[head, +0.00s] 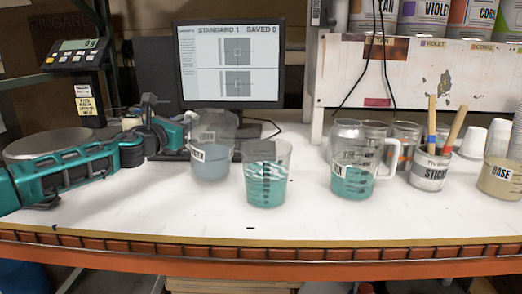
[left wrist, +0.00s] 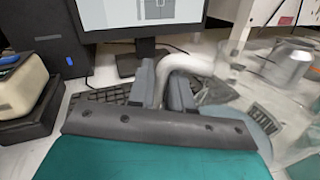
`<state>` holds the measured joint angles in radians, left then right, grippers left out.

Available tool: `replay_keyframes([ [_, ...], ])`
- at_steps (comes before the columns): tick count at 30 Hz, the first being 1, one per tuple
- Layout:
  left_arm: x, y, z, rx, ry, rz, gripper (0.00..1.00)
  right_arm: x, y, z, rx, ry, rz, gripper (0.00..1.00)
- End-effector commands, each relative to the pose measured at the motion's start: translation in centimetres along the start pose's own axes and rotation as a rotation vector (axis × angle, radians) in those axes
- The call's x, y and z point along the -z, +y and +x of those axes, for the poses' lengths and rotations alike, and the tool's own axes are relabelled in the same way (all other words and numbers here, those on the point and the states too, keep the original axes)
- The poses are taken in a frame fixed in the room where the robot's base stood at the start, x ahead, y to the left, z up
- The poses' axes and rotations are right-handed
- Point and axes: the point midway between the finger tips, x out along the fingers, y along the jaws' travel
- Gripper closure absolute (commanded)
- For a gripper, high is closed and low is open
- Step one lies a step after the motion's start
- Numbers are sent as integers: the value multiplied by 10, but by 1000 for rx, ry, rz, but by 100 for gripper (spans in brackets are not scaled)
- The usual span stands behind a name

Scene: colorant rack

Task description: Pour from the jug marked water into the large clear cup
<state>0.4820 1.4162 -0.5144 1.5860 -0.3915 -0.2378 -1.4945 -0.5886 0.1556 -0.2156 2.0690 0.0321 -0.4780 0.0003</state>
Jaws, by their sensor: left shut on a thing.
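The clear jug (head: 213,150) holds pale blue liquid, and its label is only partly readable, ending in "TER". My left gripper (head: 188,137) is shut on its handle, from the left. In the left wrist view my gripper's fingers (left wrist: 163,88) are around the pale handle (left wrist: 188,62), with the jug's body blurred at right. The jug looks nearly upright; whether it touches the table is unclear. The large clear cup (head: 267,178) stands just right and in front of the jug, with teal liquid in it. My right gripper is not in view.
Another jug (head: 353,170) with teal liquid stands to the right, with clear cups behind it. A stick cup (head: 431,170) and a "BASE" container (head: 498,180) are farther right. A monitor (head: 230,65) stands behind. The table front (head: 180,222) is mostly clear.

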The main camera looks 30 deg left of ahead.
Motion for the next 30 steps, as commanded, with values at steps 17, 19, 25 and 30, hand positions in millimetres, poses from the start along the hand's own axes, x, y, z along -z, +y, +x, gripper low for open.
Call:
replay_keyframes([
  [17, 10, 4, 8, 4, 31, -193, 100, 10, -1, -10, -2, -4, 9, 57],
  [19, 1, 5, 8, 4, 31, -192, 100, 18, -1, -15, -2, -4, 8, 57],
  [25, -20, 9, 9, 4, 32, -192, 100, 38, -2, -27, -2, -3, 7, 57],
  [30, -26, 10, 9, 5, 32, -191, 100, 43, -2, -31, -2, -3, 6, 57],
])
